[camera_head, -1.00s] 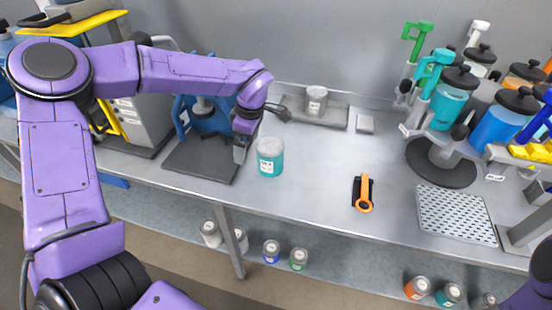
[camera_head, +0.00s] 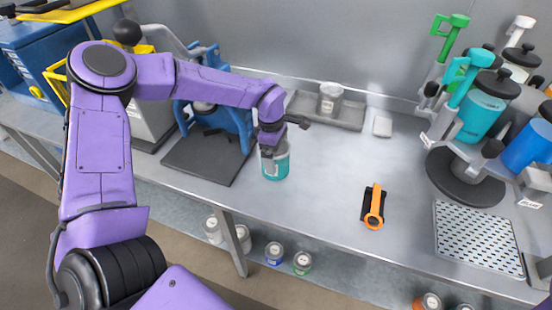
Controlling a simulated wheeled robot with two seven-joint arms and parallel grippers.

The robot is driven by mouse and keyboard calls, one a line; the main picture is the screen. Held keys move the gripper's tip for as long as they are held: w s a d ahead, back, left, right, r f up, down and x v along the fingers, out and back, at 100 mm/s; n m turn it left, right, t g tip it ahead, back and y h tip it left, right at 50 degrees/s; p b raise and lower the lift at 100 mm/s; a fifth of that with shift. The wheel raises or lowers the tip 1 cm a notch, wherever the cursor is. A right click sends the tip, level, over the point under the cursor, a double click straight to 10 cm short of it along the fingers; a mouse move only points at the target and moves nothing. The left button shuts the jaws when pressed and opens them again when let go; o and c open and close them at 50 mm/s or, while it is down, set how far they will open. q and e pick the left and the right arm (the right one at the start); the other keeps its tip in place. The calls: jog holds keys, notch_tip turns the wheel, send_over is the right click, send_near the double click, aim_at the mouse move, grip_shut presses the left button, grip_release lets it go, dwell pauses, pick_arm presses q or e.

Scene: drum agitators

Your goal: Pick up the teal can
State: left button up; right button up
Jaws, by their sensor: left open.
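The teal can (camera_head: 277,167) stands upright on the grey bench, right of the dark base plate of a blue machine. It has a teal body and a pale upper part, partly hidden by my gripper. My left gripper (camera_head: 268,150) points down at the can's upper left side, with its fingers overlapping the can in the picture. It is open; I cannot tell whether a finger touches the can. My right gripper is not in view.
The blue machine (camera_head: 222,95) on a dark plate stands left of the can. An orange-handled tool (camera_head: 374,206) lies to the right, beyond clear bench. Several cans stand on the lower shelf.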

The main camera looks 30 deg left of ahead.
pick_arm(q)
jog(key=shift+s+r, duration=0.1)
jog(key=shift+s, duration=0.25)
jog(key=shift+s+r, duration=0.1)
jog(key=c, duration=1)
jog(key=shift+w, duration=0.2)
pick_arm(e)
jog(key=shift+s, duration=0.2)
pick_arm(q)
jog(key=shift+r+b, duration=0.5)
jog(key=shift+b, duration=0.1)
jog(key=shift+w+r+b, duration=0.1)
jog(key=shift+r+b, duration=0.45)
jog(key=shift+r, duration=0.2)
jog(key=s+d+r+b, duration=0.1)
jog(key=s+r, duration=0.2)
jog(key=s, duration=0.1)
jog(key=s+d+r+b, duration=0.1)
jog(key=s+r, duration=0.3)
jog(key=s, duration=0.1)
jog(key=s+d+r+b, duration=0.1)
jog(key=s+r, duration=0.2)
jog(key=s, duration=0.2)
jog(key=shift+r, duration=0.2)
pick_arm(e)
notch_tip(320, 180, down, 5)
